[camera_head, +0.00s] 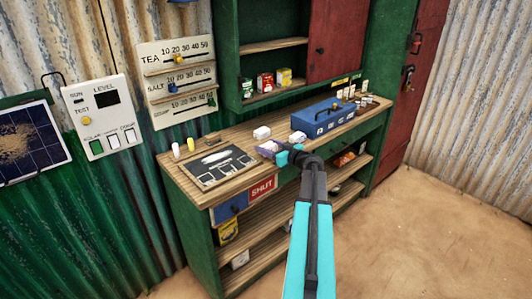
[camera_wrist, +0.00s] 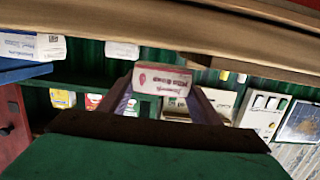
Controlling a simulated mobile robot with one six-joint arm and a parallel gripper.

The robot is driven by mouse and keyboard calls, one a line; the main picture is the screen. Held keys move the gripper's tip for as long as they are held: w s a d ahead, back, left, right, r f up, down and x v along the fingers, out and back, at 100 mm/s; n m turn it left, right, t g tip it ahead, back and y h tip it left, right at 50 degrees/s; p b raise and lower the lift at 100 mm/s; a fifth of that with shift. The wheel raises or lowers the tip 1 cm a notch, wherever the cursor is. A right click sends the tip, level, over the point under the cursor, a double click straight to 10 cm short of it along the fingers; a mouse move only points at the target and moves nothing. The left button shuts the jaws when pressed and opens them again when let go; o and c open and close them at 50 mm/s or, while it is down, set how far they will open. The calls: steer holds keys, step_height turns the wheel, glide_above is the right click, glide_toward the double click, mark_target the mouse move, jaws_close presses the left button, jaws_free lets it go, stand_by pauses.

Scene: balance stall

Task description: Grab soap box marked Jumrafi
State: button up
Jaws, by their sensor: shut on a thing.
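My gripper (camera_head: 268,148) reaches over the front part of the wooden counter and is shut on a soap box (camera_wrist: 162,79). In the wrist view this box is white with red print and a small red mark, and sits between the two purplish fingers. Its lettering is upside down and too blurred for me to read the name surely. A white box (camera_head: 262,132) stands on the counter behind my gripper, and another white box (camera_head: 298,136) stands just right of it. A white box with blue print (camera_wrist: 32,45) shows at the left of the wrist view.
A blue toolbox (camera_head: 328,117) stands on the counter to the right. A dark tray (camera_head: 222,180) lies at the left. Small coloured boxes (camera_head: 265,82) stand in the green wall cabinet. Shelves under the counter hold goods. The sandy floor (camera_head: 400,230) at right is clear.

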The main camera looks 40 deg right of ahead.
steer(key=shift+r, duration=0.45)
steer(key=shift+s+r+b, duration=0.2)
steer(key=shift+s+b, duration=0.1)
steer(key=s+a+b, duration=0.1)
steer(key=s, duration=0.6)
steer(key=s+a+r+b, duration=0.1)
steer(key=s+a+b, duration=0.1)
steer(key=s, duration=0.6)
steer(key=shift+r+b, duration=0.3)
